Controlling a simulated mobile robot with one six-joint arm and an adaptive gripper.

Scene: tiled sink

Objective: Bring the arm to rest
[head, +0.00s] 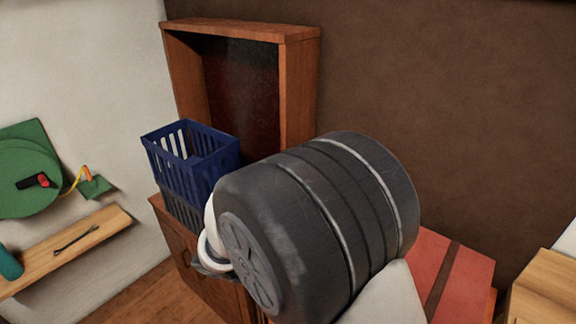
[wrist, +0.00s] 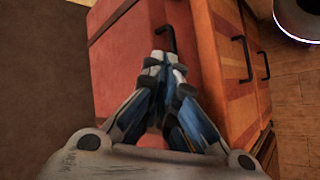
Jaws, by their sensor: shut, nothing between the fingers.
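My gripper (wrist: 164,62) shows in the wrist view with its blue and grey fingers together at the tips and nothing between them. It is in front of a red-orange cabinet (wrist: 215,75) with dark bar handles; I cannot tell how far apart they are. In the head view my arm's large dark grey joint fills the middle and hides much behind it. My gripper's fingers cannot be made out in that view.
A wall shelf (head: 110,222) holds a wrench (head: 76,240). A green round thing (head: 22,180) hangs at left. Bare wooden floor (wrist: 298,95) shows at right in the wrist view.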

